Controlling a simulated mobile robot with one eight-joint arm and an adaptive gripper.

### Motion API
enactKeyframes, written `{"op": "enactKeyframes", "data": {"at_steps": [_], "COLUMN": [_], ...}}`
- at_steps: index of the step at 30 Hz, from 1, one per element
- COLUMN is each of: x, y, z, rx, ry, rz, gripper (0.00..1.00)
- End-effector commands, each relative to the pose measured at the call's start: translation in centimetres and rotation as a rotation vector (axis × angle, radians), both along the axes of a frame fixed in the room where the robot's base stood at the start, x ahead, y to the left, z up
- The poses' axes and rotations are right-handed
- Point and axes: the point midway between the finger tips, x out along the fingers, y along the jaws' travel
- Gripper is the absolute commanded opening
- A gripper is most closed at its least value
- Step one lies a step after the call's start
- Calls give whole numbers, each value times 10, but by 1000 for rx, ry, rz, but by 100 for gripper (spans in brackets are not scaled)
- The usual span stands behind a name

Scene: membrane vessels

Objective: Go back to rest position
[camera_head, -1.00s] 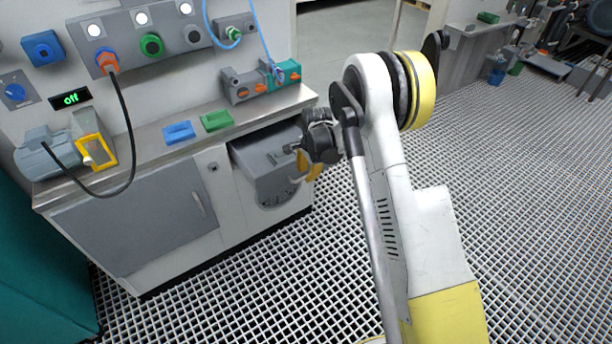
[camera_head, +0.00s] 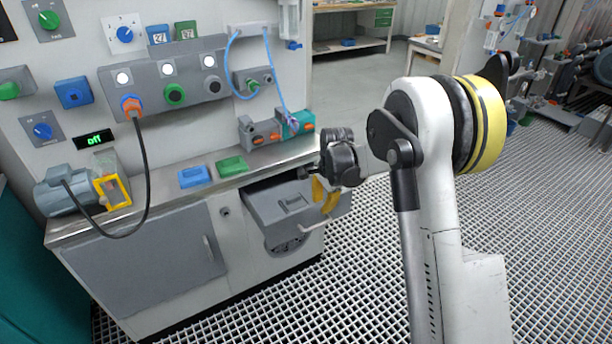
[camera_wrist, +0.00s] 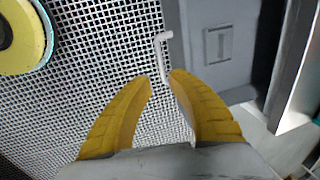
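My gripper (camera_head: 325,208) has yellow curved fingers and hangs over the right front part of the pulled-out grey drawer in the head view. In the wrist view my gripper (camera_wrist: 161,78) has its two fingertips apart with a clear gap between them, holding nothing. A pale bent handle (camera_wrist: 164,52) shows just beyond the fingertips, apart from them as far as I can tell. The arm is bent, with its large white and yellow joint on the right of the head view.
The grey drawer (camera_head: 268,205) stands out from the white bench. Open grated floor (camera_head: 375,260) lies to the right.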

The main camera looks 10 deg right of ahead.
Motion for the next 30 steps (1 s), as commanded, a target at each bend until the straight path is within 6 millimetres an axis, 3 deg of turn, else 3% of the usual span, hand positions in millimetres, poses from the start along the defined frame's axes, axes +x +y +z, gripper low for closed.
{"op": "enactKeyframes", "data": {"at_steps": [5, 8, 11, 15, 21, 25, 30], "x": [-4, -17, -41, -86, -160, -210, -270], "y": [1, 3, 7, 12, 17, 20, 23], "z": [10, 38, 78, 132, 183, 200, 202], "rx": [-6, -24, -57, -119, -226, -304, -415], "ry": [-9, -35, -78, -148, -240, -295, -358], "rz": [21, 84, 188, 361, 602, 757, 948], "gripper": [21, 21, 21, 21, 21, 21, 21]}}
